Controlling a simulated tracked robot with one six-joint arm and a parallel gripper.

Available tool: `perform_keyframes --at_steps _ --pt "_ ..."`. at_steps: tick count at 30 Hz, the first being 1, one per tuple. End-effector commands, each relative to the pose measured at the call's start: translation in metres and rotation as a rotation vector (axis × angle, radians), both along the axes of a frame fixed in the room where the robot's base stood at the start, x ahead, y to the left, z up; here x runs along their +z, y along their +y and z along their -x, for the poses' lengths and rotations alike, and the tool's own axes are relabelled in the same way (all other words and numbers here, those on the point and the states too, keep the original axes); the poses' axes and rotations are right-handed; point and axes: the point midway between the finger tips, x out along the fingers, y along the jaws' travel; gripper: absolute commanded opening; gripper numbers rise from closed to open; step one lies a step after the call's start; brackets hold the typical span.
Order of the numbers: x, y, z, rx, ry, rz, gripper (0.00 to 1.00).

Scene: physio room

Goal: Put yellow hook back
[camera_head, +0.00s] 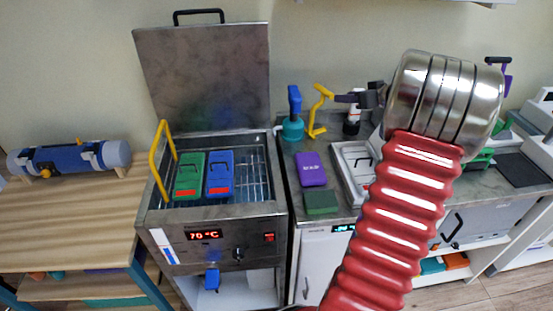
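The yellow hook (317,112) is a thin, bent piece, upright above the back of the grey counter, right of a teal pot. My gripper (342,98) is dark grey and points left from the end of my arm. Its tips meet the upper part of the hook and appear shut on it. The finger gap is small and seen side-on. I cannot tell whether the hook's lower end touches the counter.
A steel heating tank (222,222) with raised lid holds green (189,176) and blue (220,174) packs; a yellow bar (159,165) stands at its left. A teal pot (292,130) with a blue top, a purple box (311,169) and a green block (321,202) stand on the counter.

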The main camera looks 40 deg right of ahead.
Motion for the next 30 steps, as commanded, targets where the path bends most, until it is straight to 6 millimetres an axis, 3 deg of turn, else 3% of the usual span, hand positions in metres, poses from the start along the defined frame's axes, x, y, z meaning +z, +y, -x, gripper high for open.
perform_keyframes --at_steps 4,7,16,23,30 --pt "0.004 0.018 -0.007 0.021 0.013 -0.013 0.36" --pt "0.011 0.049 -0.017 0.055 0.040 -0.034 0.36" --pt "0.031 0.194 -0.034 0.178 0.189 -0.125 0.36" --pt "0.038 0.297 -0.019 0.238 0.318 -0.161 0.36" --pt "0.038 0.386 0.017 0.264 0.444 -0.165 0.36"
